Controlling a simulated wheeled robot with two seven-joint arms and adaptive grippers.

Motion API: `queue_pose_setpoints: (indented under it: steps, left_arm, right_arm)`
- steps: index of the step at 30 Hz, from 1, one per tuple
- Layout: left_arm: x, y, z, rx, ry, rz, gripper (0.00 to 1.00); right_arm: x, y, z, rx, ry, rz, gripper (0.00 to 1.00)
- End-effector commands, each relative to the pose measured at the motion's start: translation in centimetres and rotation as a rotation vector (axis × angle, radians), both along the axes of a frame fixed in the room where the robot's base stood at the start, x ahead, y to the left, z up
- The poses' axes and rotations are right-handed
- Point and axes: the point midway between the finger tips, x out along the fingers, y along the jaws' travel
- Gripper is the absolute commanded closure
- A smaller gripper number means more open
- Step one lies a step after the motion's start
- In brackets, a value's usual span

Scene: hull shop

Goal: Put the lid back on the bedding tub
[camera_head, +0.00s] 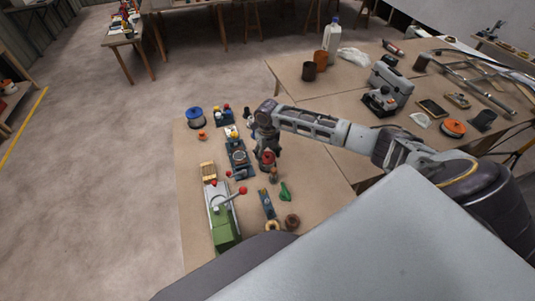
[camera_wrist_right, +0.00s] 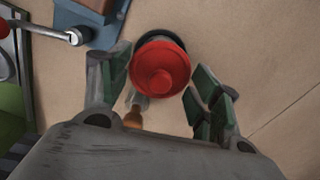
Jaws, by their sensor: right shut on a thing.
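A red round lid with a raised knob (camera_wrist_right: 160,70) is between the fingers of my right gripper (camera_wrist_right: 160,85). The gripper is shut on it. A dark round rim (camera_wrist_right: 160,39) shows just behind the lid; it looks like the bedding tub, mostly hidden by the lid. I cannot tell whether the lid touches it. In the head view the red lid (camera_head: 267,157) shows below my right gripper (camera_head: 266,147), over the near bench. My left gripper is not in view.
A wooden-handled tool (camera_wrist_right: 133,118) stands close to the lid. A green machine with a red-knobbed lever (camera_head: 226,232), a blue spool (camera_head: 195,117) and a green item (camera_head: 285,191) are on the bench (camera_head: 193,160). A grey toolbox (camera_head: 390,86) is on the far bench.

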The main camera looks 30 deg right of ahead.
Motion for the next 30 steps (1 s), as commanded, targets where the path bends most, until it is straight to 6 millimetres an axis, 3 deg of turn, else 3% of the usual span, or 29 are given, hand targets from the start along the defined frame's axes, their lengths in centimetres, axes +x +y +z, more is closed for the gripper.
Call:
queue_pose_setpoints:
  steps: [30]
  left_arm:
    - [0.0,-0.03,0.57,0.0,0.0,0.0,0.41]
  right_arm:
    - [-0.02,0.02,0.04,0.0,0.001,0.0,0.53]
